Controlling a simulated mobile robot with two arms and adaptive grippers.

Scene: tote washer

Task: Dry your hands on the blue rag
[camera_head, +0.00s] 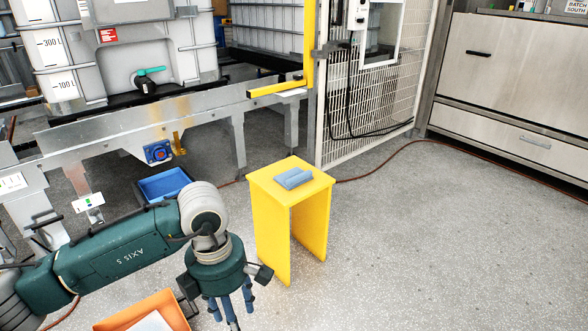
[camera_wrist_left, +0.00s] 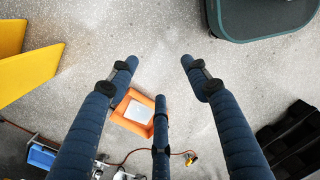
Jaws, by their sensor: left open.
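The blue rag (camera_head: 294,179) lies folded on top of a small yellow stool (camera_head: 262,184) in the middle of the head view. My left gripper (camera_head: 232,309) points down in front of the stool, lower and nearer to me, apart from the rag. In the left wrist view its blue fingers (camera_wrist_left: 168,90) are spread with nothing between them, above the floor. The yellow stool shows at the left edge of the wrist view (camera_wrist_left: 28,75); the rag is not in that view. My right gripper is not in view.
An orange bin (camera_head: 172,306) with something white in it stands on the floor near my left gripper. A blue bin (camera_head: 163,184) sits left of the stool by the metal frame (camera_head: 130,135). A mesh fence (camera_head: 365,100) stands behind. Floor right of the stool is clear, except a thin hose.

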